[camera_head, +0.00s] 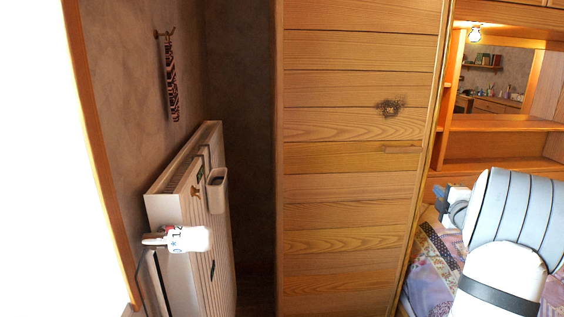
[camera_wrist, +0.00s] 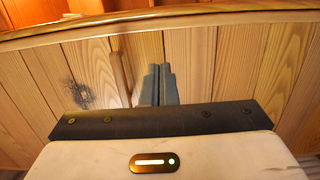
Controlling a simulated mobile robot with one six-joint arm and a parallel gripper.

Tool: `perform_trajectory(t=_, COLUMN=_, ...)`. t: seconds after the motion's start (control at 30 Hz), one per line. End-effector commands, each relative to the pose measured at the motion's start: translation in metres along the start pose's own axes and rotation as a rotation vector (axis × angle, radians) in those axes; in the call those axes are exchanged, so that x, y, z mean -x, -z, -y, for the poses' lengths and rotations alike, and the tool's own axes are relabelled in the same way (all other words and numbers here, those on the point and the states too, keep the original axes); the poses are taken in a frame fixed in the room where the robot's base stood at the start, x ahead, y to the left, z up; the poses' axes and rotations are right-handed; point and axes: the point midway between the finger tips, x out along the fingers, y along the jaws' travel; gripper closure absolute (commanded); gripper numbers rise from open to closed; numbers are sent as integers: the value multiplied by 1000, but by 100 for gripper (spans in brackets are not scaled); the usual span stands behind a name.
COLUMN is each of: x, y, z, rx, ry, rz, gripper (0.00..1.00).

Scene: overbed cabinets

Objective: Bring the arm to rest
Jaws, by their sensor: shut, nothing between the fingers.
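My gripper (camera_wrist: 159,70) shows in the wrist view, its two grey fingers close together with nothing between them. Beyond the fingers is the tall wooden cabinet door, with its handle (camera_wrist: 121,75) just left of the fingertips and a dark knot (camera_wrist: 80,95) further left. I see no contact between the fingers and the door. In the head view my arm (camera_head: 510,225) is bent at the lower right, in front of the bed; the gripper's fingers cannot be made out there.
The closed cabinet door (camera_head: 345,190) fills the middle of the head view. A white radiator (camera_head: 185,215) stands at the left wall. Open wooden shelves (camera_head: 500,123) are at the upper right, above a bed with a patterned cover (camera_head: 437,262).

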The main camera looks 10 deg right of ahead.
Motion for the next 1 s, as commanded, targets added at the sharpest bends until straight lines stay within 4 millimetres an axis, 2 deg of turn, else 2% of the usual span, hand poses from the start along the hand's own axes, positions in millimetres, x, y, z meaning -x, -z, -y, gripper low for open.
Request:
perform_trajectory(t=0.07, x=-1, y=12, z=-14, rx=-30, ry=16, rz=14, gripper=100)
perform_trajectory(t=0.17, x=-1, y=43, z=-37, rx=-123, ry=74, rz=62, gripper=100)
perform_trajectory(t=0.27, x=10, y=87, z=-61, rx=-275, ry=167, rz=139, gripper=100)
perform_trajectory(t=0.37, x=36, y=135, z=-77, rx=-450, ry=278, rz=231, gripper=100)
perform_trajectory(t=0.47, x=74, y=183, z=-85, rx=-620, ry=401, rz=324, gripper=100)
perform_trajectory(t=0.57, x=124, y=230, z=-88, rx=-779, ry=537, rz=421, gripper=100)
perform_trajectory(t=0.67, x=184, y=274, z=-88, rx=-922, ry=686, rz=525, gripper=100)
perform_trajectory(t=0.7, x=210, y=290, z=-87, rx=-971, ry=748, rz=568, gripper=100)
perform_trajectory(t=0.8, x=272, y=323, z=-83, rx=-1063, ry=893, rz=672, gripper=100)
perform_trajectory(t=0.9, x=323, y=345, z=-81, rx=-1116, ry=1013, rz=760, gripper=100)
perform_trajectory(t=1.0, x=358, y=357, z=-78, rx=-1142, ry=1096, rz=825, gripper=100)
